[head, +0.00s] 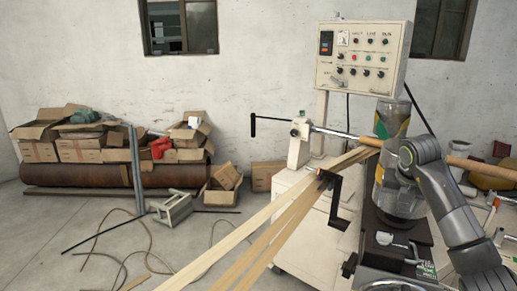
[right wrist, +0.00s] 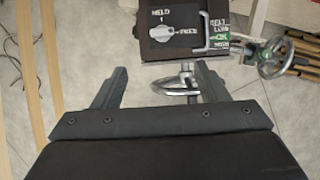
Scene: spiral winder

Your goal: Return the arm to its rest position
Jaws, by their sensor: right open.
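My right arm (head: 440,185) comes in from the lower right and reaches up beside the winder in the head view. My right gripper (right wrist: 160,70) shows in the right wrist view with its two dark fingers apart. A silver lever-like part (right wrist: 178,82) shows near the fingers, and I cannot tell whether they touch it. A dark control box (right wrist: 190,40) with a white knob (right wrist: 175,31) lies beyond the fingertips; it also shows in the head view (head: 395,242). I cannot make out the right fingers in the head view. My left gripper is not in view.
Pale strips (head: 245,240) run from the lower left to the rod (head: 350,137) on the winder. A control panel (head: 362,58) stands behind it. A handwheel (right wrist: 275,58) is right of the box. Boxes (head: 80,145) stand at the back left.

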